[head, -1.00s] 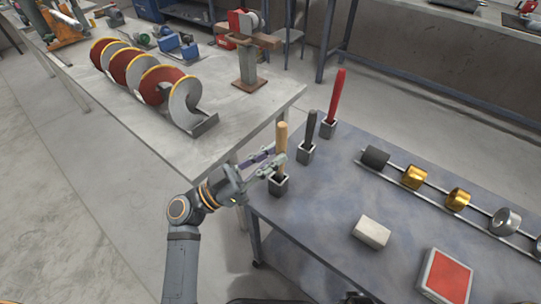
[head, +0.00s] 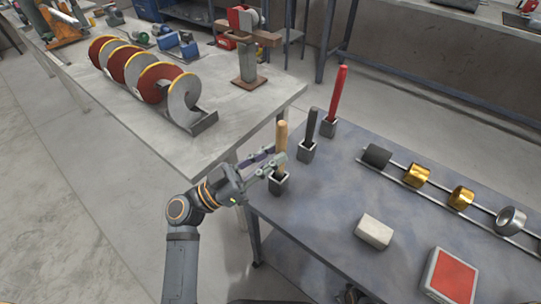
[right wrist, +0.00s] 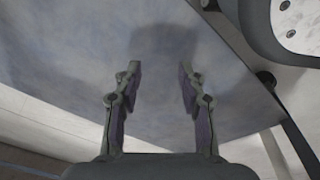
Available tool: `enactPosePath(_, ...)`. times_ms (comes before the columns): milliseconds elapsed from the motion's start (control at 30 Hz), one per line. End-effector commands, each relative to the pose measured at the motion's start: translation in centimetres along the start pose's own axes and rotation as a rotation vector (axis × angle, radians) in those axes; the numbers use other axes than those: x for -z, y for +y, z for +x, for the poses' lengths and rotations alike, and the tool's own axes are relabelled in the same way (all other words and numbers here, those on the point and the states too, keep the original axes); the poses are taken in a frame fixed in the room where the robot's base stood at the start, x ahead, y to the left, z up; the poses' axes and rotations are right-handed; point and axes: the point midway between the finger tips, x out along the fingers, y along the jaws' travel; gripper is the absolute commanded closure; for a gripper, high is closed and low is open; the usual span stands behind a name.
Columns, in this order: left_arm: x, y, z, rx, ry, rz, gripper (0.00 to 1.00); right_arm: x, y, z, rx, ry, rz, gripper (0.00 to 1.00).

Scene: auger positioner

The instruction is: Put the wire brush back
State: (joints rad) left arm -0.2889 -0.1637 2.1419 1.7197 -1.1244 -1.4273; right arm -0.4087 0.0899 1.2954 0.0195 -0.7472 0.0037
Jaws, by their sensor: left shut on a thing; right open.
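The wire brush, seen as a light wooden handle (head: 282,134), stands upright in the left-most small square holder (head: 279,184) at the near left corner of the blue-grey table. Its lower end is hidden by the holder and my fingers. My left gripper (head: 277,161) is shut on the handle's lower part, just above the holder's rim. My right gripper (right wrist: 158,88) is open and empty in the right wrist view, with a blue-grey surface beyond its fingers.
Black-handled (head: 312,125) and red-handled (head: 338,92) tools stand in two neighbouring holders. A rail with rings (head: 416,175), a pale block (head: 374,232) and a red-topped pad (head: 450,276) occupy the blue-grey table (head: 320,215). An auger (head: 150,80) lies on the left bench.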

Motion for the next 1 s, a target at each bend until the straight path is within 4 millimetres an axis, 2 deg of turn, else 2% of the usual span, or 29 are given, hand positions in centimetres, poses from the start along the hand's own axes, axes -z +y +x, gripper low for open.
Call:
enactPosePath(267,-0.4,0.0,-0.1,0.001,-0.003,-0.002,1.0,-0.1,-0.2,-0.3,0.004,-0.011,0.001,0.59)
enactPosePath(567,-0.8,0.0,-0.3,0.001,-0.007,-0.006,1.0,1.1,-0.3,-1.1,0.006,-0.001,0.001,0.59)
enactPosePath(600,-0.8,0.0,-0.3,0.001,-0.008,-0.007,0.78,1.2,-0.3,-1.1,0.006,-0.001,0.001,0.59)
enactPosePath(733,-0.9,0.0,-0.3,0.002,-0.01,-0.009,0.6,1.0,-0.3,-1.0,0.006,-0.004,0.001,0.59)
enactPosePath(767,-1.0,0.0,-0.3,0.002,-0.011,-0.009,0.58,1.0,-0.3,-0.9,0.006,-0.004,0.001,0.59)
enactPosePath(1000,-1.1,0.1,-0.4,0.001,-0.013,-0.011,0.58,1.0,-0.3,-0.9,0.006,-0.001,0.001,0.59)
